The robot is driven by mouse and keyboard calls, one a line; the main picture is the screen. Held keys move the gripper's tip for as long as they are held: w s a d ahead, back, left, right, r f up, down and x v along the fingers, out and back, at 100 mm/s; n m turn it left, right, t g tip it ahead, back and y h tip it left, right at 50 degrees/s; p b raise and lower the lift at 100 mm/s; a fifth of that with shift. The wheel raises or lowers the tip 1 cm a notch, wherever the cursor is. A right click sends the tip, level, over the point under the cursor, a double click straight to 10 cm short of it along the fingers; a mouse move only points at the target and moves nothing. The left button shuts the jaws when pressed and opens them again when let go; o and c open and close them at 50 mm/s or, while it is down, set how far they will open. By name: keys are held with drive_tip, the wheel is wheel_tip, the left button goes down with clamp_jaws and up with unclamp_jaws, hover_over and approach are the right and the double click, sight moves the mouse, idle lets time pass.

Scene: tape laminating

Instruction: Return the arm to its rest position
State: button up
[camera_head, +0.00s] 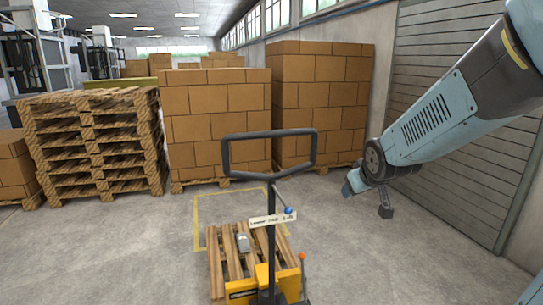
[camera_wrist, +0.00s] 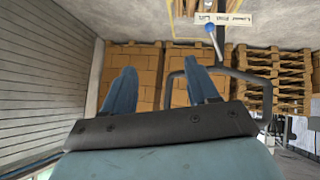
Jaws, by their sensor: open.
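My arm reaches in from the upper right of the head view. My gripper (camera_head: 369,194) hangs at its end, to the right of the pallet jack's handle and apart from it. In the wrist view my gripper (camera_wrist: 163,78) has its two blue fingers spread, with nothing between them. The yellow pallet jack (camera_head: 243,297) has a black loop handle (camera_head: 316,150), a white label strip (camera_head: 262,219) and a lever with a blue knob (camera_head: 288,210). The blue knob also shows at the top of the wrist view (camera_wrist: 210,28).
Stacked cartons (camera_head: 215,110) and empty pallets (camera_head: 95,145) stand behind. A slatted shutter wall (camera_head: 470,190) is close on the right. The floor (camera_head: 370,265) right of the jack is clear.

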drive_tip(key=s+r+m+g, duration=0.1)
drive_tip(key=s+r+m, duration=0.1)
drive_tip(key=s, duration=0.8)
drive_tip(key=s+r+m+g, duration=0.1)
drive_tip(key=s+r, duration=0.3)
drive_tip(key=s, duration=0.7)
drive_tip(key=shift+d+r+m+g, duration=0.4)
drive_tip(key=shift+d+g, duration=0.05)
drive_tip(key=shift+g, duration=0.35)
